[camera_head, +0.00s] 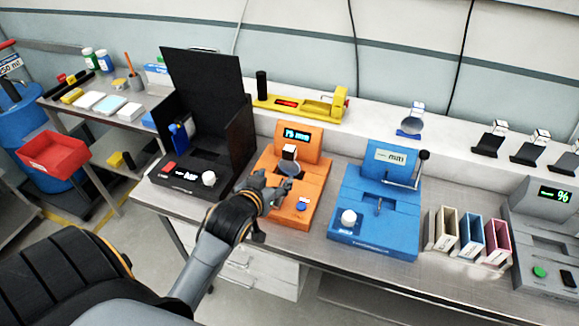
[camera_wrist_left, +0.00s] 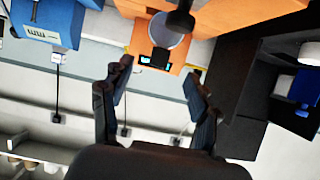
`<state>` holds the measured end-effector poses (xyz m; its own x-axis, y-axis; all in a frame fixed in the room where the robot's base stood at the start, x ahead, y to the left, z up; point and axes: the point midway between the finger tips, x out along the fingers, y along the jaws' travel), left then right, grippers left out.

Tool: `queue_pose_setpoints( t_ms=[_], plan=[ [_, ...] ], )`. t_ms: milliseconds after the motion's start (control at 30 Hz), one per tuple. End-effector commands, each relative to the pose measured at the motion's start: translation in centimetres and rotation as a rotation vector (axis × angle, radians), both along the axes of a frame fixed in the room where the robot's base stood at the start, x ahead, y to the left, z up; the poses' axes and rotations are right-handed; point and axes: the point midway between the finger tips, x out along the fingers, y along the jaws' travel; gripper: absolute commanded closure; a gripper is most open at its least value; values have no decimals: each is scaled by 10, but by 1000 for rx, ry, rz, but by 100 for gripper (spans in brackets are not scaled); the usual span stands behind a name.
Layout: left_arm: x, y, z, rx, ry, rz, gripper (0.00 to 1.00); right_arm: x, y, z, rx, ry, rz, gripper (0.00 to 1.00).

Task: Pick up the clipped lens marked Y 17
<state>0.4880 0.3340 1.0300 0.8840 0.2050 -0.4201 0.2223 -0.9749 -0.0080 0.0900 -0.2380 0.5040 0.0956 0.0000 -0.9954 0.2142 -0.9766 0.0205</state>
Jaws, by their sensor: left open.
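A round bluish lens with a dark clip and white top (camera_head: 288,166) sits on the orange instrument (camera_head: 313,172). In the left wrist view the same lens (camera_wrist_left: 170,30) appears upside down, with its black clip beyond the fingertips. A second clipped lens (camera_head: 409,126) stands on the back ledge. I cannot read a Y 17 mark on either one. My left gripper (camera_head: 270,190) is open and empty, just in front of the lens on the orange instrument. Its spread fingers (camera_wrist_left: 158,80) show in the left wrist view. My right gripper is not in view.
A black open-lidded box (camera_head: 205,90) stands left of the orange instrument, a blue instrument (camera_head: 378,215) right of it. Upright coloured holders (camera_head: 470,235) stand near a grey instrument (camera_head: 540,255).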

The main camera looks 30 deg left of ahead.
Motion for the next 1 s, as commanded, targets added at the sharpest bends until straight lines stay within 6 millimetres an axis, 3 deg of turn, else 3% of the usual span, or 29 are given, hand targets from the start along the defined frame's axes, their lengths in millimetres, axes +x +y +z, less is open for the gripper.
queue_pose_setpoints(
  t_ms=[133, 500, 1000],
  plan=[
    [16, 10, 6, 1, -43, 12, 40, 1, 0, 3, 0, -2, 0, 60],
    [71, 22, -17, 1, -41, 12, 40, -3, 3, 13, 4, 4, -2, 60],
    [107, 32, -30, 1, -40, 12, 40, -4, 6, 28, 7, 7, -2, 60]
  ],
)
